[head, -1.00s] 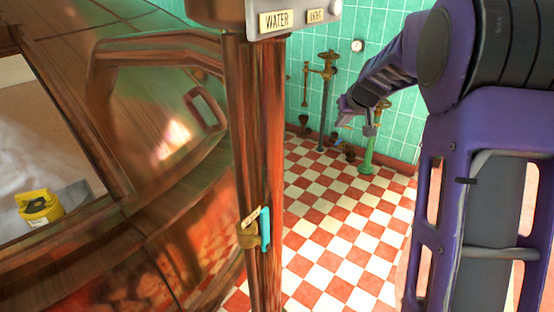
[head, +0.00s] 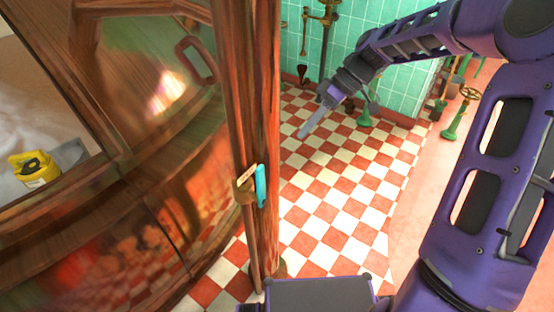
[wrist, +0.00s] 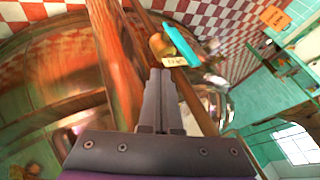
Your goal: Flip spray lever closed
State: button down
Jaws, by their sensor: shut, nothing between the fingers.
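The spray lever (head: 261,186) is a small turquoise handle on a brass fitting (head: 245,186) with a pale label, mounted on a copper post. In the head view it stands roughly upright along the post. The wrist view also shows the turquoise lever (wrist: 180,46) beyond the fingertips, beside the brass fitting and its label. My gripper (head: 303,134) is to the right of the post and higher in the head picture, apart from the lever. In the wrist view its fingers (wrist: 161,72) are together, with nothing between them, pointing toward the fitting.
The copper post (head: 262,100) stands beside a large copper kettle (head: 130,130). A yellow object (head: 34,169) lies at the left. Green valve stands (head: 459,115) are at the back right. The red and white checkered floor (head: 330,200) is open right of the post.

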send_near(261, 187)
jog(key=w+f, duration=0.4)
jog(key=w, duration=0.1)
jog(key=shift+s+a, duration=1.4)
jog(key=shift+s, duration=0.2)
jog(key=shift+a+b, duration=0.15)
jog(key=shift+b, duration=0.25)
